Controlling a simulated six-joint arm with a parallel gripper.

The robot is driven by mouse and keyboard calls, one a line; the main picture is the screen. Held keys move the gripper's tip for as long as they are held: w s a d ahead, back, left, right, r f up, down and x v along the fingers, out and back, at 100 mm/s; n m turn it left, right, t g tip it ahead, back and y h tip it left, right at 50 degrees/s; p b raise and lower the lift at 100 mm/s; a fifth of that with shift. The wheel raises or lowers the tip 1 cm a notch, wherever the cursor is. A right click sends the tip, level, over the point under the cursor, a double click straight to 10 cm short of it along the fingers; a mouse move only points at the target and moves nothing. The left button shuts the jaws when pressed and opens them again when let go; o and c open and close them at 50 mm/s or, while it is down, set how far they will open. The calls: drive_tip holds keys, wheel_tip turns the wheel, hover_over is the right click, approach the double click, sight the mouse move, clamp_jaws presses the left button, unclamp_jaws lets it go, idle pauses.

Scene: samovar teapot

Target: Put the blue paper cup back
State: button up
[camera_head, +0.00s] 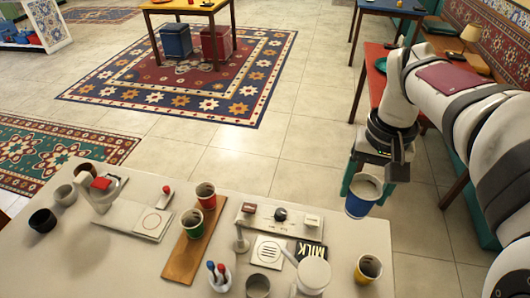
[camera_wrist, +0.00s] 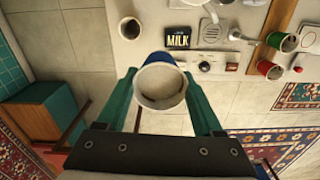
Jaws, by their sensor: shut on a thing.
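The blue paper cup (camera_head: 363,196) is held by my gripper (camera_head: 376,172) beyond the table's far right part, above the floor. In the wrist view the cup (camera_wrist: 160,86) sits upright between the two green fingers of my gripper (camera_wrist: 160,90), its open mouth toward the camera. It holds something pale and greyish. My gripper is shut on the cup. On the table, a red paper cup (camera_head: 206,196) and a green paper cup (camera_head: 192,223) stand on a wooden board (camera_head: 184,257). A yellow paper cup (camera_head: 367,269) stands apart at the table's right end.
The pale table (camera_head: 335,233) carries a machine panel (camera_head: 270,215), a MILK sign (camera_head: 311,251), a white jug (camera_head: 312,275) and a holder with spoons (camera_head: 219,278). A grey cup (camera_head: 258,286) stands near the front edge. The table area between the panel and yellow cup is partly clear.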

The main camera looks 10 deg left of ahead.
drive_tip(key=s+a+f+m, duration=0.2)
drive_tip(key=a+f+m, duration=0.25)
drive_tip(key=a, duration=0.45)
drive_tip(key=s+a+f+m, duration=0.1)
drive_tip(key=a+f+m, duration=0.2)
drive_tip(key=a+m, duration=0.45)
drive_tip(key=s+a+f+m, duration=0.2)
drive_tip(key=a+f+m, duration=0.2)
drive_tip(key=a, duration=0.6)
drive_tip(key=shift+m, duration=0.5)
drive_tip(key=s+a+f, duration=0.1)
drive_tip(key=a+f, duration=0.2)
drive_tip(key=f, duration=0.1)
drive_tip(key=s+a+f, duration=0.2)
drive_tip(key=a+f, duration=0.2)
drive_tip(key=s+a+f, duration=0.2)
drive_tip(key=a+f, duration=0.2)
drive_tip(key=shift+s+f, duration=0.1)
drive_tip(key=shift+s, duration=0.05)
drive_tip(key=shift+f, duration=0.1)
drive_tip(key=o, duration=0.8)
